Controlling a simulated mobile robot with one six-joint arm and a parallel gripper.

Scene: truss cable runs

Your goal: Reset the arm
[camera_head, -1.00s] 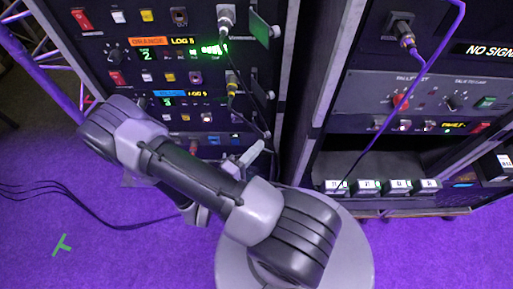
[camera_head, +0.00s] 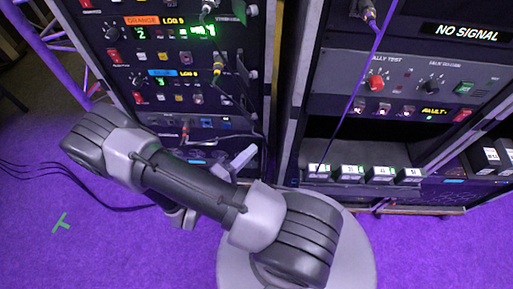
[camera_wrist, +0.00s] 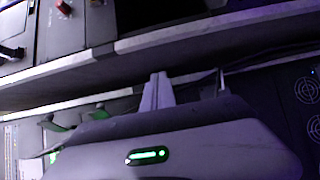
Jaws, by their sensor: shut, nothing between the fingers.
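My arm reaches from the lower middle of the head view to the left and folds back. My gripper (camera_head: 243,158) shows as pale fingers just beyond the forearm, in front of the left rack's lower part. In the wrist view my gripper (camera_wrist: 158,90) has its narrow fingers together, with nothing between them. The fingertips lie close to a grey rack edge in that picture; whether they touch it I cannot tell.
The left rack (camera_head: 122,62) with lit panels and plugged cables stands behind my arm. The right rack (camera_head: 300,75) has a NO SIGNAL display (camera_head: 466,33), a purple cable (camera_head: 350,100) and several labelled modules on a shelf. Black cables (camera_head: 85,187) lie on open purple floor at left.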

